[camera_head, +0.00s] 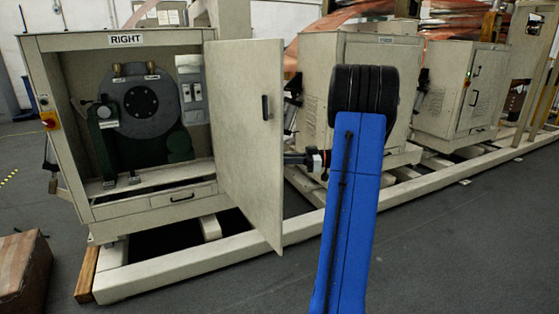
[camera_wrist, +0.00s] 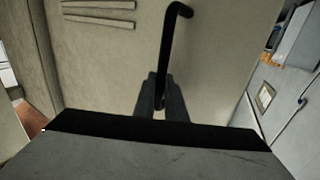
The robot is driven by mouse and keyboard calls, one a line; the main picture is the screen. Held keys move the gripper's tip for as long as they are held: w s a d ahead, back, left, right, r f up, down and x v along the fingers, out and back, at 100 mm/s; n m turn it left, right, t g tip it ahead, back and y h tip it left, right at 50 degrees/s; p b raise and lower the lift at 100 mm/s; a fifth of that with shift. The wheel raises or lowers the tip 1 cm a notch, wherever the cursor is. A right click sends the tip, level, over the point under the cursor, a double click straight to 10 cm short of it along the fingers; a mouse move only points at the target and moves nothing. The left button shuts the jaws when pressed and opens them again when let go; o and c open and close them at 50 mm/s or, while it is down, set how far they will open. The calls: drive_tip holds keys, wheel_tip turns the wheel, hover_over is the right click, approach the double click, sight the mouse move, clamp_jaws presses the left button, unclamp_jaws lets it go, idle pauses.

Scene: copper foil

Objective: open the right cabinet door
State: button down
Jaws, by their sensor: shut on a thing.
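The cabinet labelled RIGHT (camera_head: 125,40) is at the left in the head view. Its door (camera_head: 242,165) stands wide open, swung out on the right side of the opening, and the interior is exposed. A dark handle piece (camera_head: 266,107) shows on the door face towards the head camera. In the wrist view a long black bent handle (camera_wrist: 172,50) stands out from a beige panel. My gripper (camera_wrist: 160,103) is shut around the handle's lower part. In the head view my gripper (camera_head: 298,160) is at the door's free edge, its tips hidden behind the door.
Inside the cabinet are a grey disc (camera_head: 140,101) and green machine parts. More beige cabinets (camera_head: 375,55) stand to the right along a low beige floor rail (camera_head: 180,270). A cardboard box (camera_head: 22,268) lies at lower left. Open floor (camera_head: 460,240) spreads at lower right.

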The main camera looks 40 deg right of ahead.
drive_tip(key=c, duration=1.8)
unclamp_jaws()
drive_tip(key=v, duration=1.7)
drive_tip(key=shift+s+d, duration=0.1)
